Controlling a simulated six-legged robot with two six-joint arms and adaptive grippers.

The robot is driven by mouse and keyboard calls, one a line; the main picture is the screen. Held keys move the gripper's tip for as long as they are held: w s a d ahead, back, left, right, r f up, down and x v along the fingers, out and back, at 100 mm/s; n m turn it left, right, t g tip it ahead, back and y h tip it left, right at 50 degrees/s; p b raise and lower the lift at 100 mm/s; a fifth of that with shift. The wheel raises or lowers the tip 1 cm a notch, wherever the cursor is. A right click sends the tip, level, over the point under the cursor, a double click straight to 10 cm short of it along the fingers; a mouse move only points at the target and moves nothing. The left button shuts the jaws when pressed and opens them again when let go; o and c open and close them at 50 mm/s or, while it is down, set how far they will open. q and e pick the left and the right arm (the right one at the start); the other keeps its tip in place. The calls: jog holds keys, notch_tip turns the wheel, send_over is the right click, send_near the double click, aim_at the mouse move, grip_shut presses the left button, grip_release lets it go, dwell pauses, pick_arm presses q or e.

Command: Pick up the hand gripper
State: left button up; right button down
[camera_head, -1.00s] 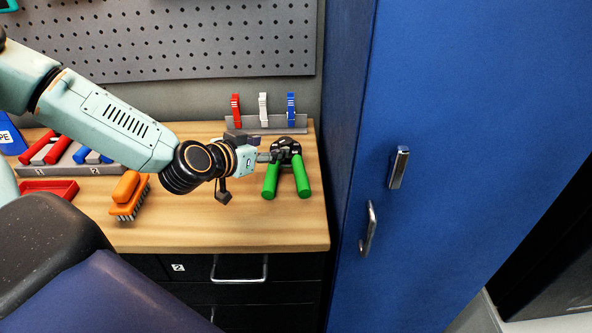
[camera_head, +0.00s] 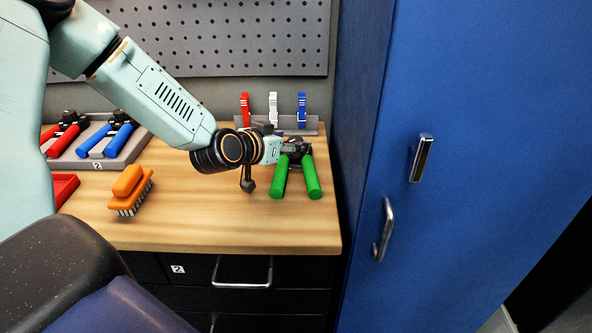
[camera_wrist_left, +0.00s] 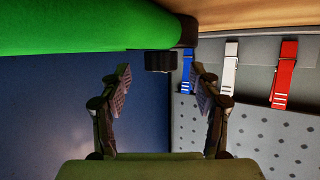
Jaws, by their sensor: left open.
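A hand gripper with two green handles (camera_head: 312,178) and a dark head lies on the wooden bench top, near its right end, handles toward the front. My left gripper (camera_head: 287,147) is at its dark head, coming from the left; the overlap hides whether they touch. In the left wrist view the open jaws (camera_wrist_left: 160,85) are empty. A green handle (camera_wrist_left: 90,28) crosses the top left there, and a short dark cylinder (camera_wrist_left: 158,61) shows between and just beyond the fingertips. My right gripper is not in view.
A grey tray (camera_head: 135,148) with red and blue hand grippers and an orange brush (camera_head: 130,190) are at left. Behind stands a rack with red, white (camera_head: 273,108) and blue clips under a pegboard (camera_head: 230,40). A blue locker (camera_head: 470,130) stands right of the bench.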

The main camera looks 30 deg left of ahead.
pick_arm(q)
jog(key=shift+w+d+f, duration=0.1)
jog(key=shift+w+f, duration=0.25)
jog(key=shift+w, duration=0.25)
jog(key=shift+w+f, duration=0.1)
jog(key=shift+w, duration=0.15)
jog(key=shift+s+a, duration=0.2)
jog(key=shift+a, duration=0.05)
jog(key=shift+w+d, duration=0.2)
jog(key=c, duration=0.4)
jog(key=shift+s+a, duration=0.15)
jog(key=c, duration=0.6)
grip_shut()
